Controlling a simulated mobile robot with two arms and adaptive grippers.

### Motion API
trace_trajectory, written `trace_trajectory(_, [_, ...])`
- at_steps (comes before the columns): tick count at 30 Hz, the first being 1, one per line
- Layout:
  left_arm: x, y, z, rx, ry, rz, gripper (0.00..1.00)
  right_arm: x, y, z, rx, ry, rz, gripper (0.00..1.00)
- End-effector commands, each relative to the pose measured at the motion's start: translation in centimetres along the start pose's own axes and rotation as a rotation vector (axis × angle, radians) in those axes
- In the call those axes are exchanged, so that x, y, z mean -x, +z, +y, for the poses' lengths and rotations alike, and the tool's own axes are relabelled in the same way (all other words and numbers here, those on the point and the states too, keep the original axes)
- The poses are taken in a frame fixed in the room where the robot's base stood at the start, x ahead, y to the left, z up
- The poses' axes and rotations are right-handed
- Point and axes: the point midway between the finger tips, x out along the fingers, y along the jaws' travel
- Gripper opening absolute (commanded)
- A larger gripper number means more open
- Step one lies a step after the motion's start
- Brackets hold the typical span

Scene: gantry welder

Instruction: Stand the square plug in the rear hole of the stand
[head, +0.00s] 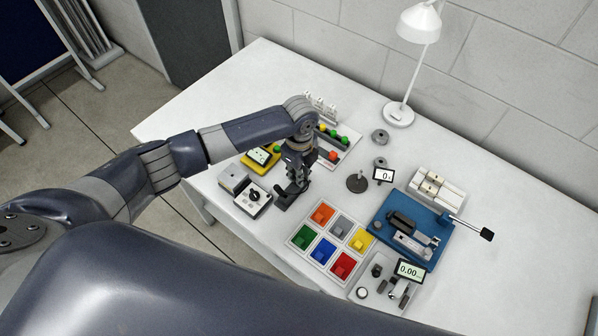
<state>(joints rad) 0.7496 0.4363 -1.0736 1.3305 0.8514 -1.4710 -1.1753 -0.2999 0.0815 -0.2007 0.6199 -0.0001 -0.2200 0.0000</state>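I cannot pick out the square plug for certain in the head view; it may be small or hidden by my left arm. I cannot tell for sure which fixture is the stand; a white block with cream pieces (437,187) sits at the back right of the table. My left gripper (286,202) points down, low over the table, just right of a grey box with a black knob (253,198). Its fingers are small and dark, and I see nothing clearly held between them. My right gripper is out of view.
A tray of coloured square blocks (296,240) lies right of my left gripper. A blue fixture with a lever (383,235) and a small display (411,271) are farther right. A white lamp (398,115) stands at the back. The table's left end (190,120) is clear.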

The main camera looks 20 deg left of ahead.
Motion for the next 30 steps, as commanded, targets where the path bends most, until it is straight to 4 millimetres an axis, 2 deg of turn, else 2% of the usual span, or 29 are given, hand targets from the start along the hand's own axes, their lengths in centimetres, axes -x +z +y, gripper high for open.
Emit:
trace_trajectory(3, [0.0,0.0,0.0,0.0,0.0,0.0,0.02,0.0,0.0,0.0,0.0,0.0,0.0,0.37])
trace_trajectory(4, [0.0,0.0,0.0,0.0,0.0,0.0,0.2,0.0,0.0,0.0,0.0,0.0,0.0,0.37])
trace_trajectory(6, [0.0,0.0,0.0,0.0,0.0,0.0,0.35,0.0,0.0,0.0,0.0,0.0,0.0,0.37])
trace_trajectory(16, [0.1,0.0,0.0,0.0,0.0,0.0,0.36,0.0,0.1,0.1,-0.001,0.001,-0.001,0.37])
trace_trajectory(19, [0.6,0.0,-0.1,-0.001,-0.002,0.0,0.36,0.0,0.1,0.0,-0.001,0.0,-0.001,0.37])
trace_trajectory(23, [2.6,0.0,-0.1,-0.001,-0.004,0.001,0.36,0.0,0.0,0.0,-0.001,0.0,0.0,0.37])
trace_trajectory(30, [7.8,0.0,-0.1,-0.001,-0.004,0.0,0.36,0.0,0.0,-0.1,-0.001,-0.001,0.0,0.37])
